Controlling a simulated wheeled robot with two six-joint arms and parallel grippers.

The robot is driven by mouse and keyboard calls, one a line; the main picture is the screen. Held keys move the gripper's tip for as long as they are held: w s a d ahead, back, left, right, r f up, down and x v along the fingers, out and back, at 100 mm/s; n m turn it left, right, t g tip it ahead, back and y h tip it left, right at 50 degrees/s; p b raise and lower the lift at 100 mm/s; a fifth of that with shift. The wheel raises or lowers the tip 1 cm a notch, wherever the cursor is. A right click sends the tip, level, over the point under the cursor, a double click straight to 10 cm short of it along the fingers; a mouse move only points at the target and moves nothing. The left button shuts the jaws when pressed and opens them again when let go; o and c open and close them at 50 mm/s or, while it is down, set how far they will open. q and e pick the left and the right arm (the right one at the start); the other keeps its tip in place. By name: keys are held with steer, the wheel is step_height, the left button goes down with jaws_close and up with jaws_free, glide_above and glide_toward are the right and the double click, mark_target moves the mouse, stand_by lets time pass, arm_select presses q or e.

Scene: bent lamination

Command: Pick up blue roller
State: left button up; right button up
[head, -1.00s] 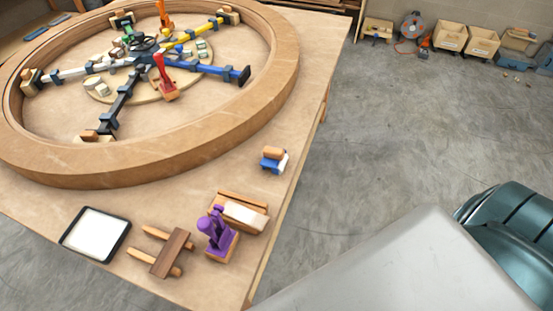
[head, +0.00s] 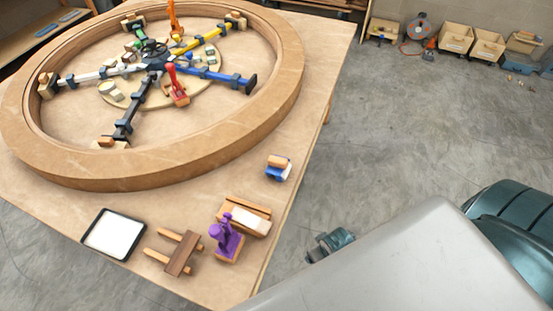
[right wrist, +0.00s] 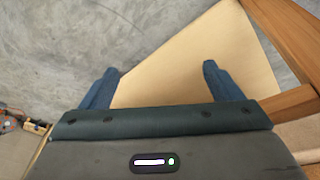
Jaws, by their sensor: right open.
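The blue roller (head: 277,173) lies on the table near its right edge, in the head view. It has a blue body and an orange-brown wooden top part. My right gripper (head: 330,244) shows partly in the head view, beyond the table's right edge, to the lower right of the roller and apart from it. In the right wrist view its two blue fingers (right wrist: 161,67) are spread with nothing between them. The roller does not show in the right wrist view. My left gripper is in neither view.
The wooden table (head: 330,60) carries a large wooden ring (head: 200,165) with coloured clamp arms. Near its front are a purple tool (head: 227,238), a wooden block with a white top (head: 250,218), a wooden clamp piece (head: 178,252) and a black-rimmed tray (head: 90,237). Bins stand far back.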

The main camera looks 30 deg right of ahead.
steer(key=w+r+m+p, duration=0.2)
steer(key=w+r+p, duration=0.15)
steer(key=r, duration=1.15)
steer(key=w+r+m+g, duration=0.1)
steer(key=w+r+m, duration=0.1)
steer(key=w, duration=0.6)
steer(key=w+r+m+g, duration=0.1)
steer(key=w+r+m, duration=0.1)
steer(key=w, duration=0.7)
steer(key=w+r+m+g+b, duration=0.1)
steer(key=w+r+m, duration=0.2)
steer(key=w, duration=0.6)
steer(key=shift+w+m+g, duration=0.2)
steer(key=shift+m+g, duration=0.2)
steer(key=shift+m, duration=0.2)
glide_above(278, 159)
step_height(278, 159, down, 4)
steer(key=shift+d+f, duration=0.1)
steer(key=shift+f, duration=0.1)
steer(key=shift+f+p, duration=0.5)
steer(key=shift+p, duration=0.1)
steer(key=f+p, duration=0.1)
steer(key=f, duration=0.2)
steer(key=shift+a+f+p, duration=0.2)
steer(key=shift+p, duration=0.2)
steer(key=shift+f, duration=0.65)
steer(key=c, duration=1.3)
steer(key=shift+o, duration=0.2)
steer(key=shift+r, duration=0.15)
